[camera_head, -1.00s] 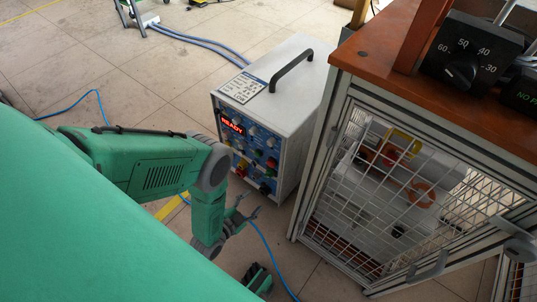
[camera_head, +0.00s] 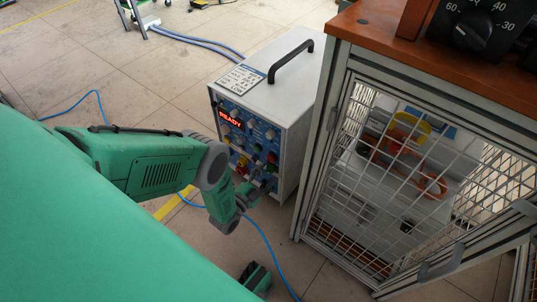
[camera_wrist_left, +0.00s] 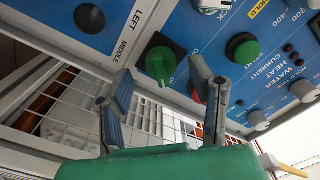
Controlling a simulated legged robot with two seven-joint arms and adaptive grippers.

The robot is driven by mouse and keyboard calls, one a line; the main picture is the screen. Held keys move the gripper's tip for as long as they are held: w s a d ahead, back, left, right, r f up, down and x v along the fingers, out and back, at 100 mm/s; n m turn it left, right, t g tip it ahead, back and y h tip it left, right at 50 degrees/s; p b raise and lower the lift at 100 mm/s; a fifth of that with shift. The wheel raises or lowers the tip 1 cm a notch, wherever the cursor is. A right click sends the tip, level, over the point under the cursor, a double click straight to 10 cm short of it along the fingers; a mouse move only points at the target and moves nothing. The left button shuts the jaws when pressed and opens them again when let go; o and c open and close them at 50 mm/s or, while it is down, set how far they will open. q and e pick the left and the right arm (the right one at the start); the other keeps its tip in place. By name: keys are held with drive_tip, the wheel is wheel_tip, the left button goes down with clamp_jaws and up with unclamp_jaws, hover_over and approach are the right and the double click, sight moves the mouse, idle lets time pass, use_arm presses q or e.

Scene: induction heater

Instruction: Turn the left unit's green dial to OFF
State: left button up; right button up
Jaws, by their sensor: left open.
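The left unit (camera_head: 285,105) is a white box with a black top handle, a lit red READY display (camera_head: 231,119) and a blue front panel. My left gripper (camera_head: 254,190) is at the lower part of that panel. In the left wrist view, the green dial (camera_wrist_left: 160,61) sits on a black square plate on the blue panel. My left gripper (camera_wrist_left: 163,73) is open, with one finger on each side of the dial's lower part and nothing held. I cannot tell whether the fingers touch it. The dial's OFF mark is not readable.
A second green knob (camera_wrist_left: 243,48) and a partly hidden red button lie right of the dial. A mesh-walled bench (camera_head: 335,150) with a brown top stands close to the unit's right. A blue cable (camera_head: 268,248) runs over the floor.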

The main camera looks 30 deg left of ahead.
use_arm(q)
drive_tip(key=shift+w+d+r, duration=0.1)
drive_tip(key=shift+w+d, duration=0.25)
drive_tip(key=shift+w, duration=0.4)
drive_tip(key=shift+w+a, duration=0.1)
drive_tip(key=shift+a+f, duration=0.25)
drive_tip(key=shift+a, duration=0.3)
drive_tip(key=shift+c, duration=0.8)
drive_tip(key=c, duration=0.7)
drive_tip(key=shift+d, duration=0.25)
clamp_jaws()
drive_tip(key=shift+c, duration=1.3)
unclamp_jaws()
drive_tip(key=shift+d+r, duration=0.15)
drive_tip(key=shift+d, duration=0.15)
use_arm(e)
drive_tip(key=shift+d+f, duration=0.15)
drive_tip(key=shift+f, duration=0.25)
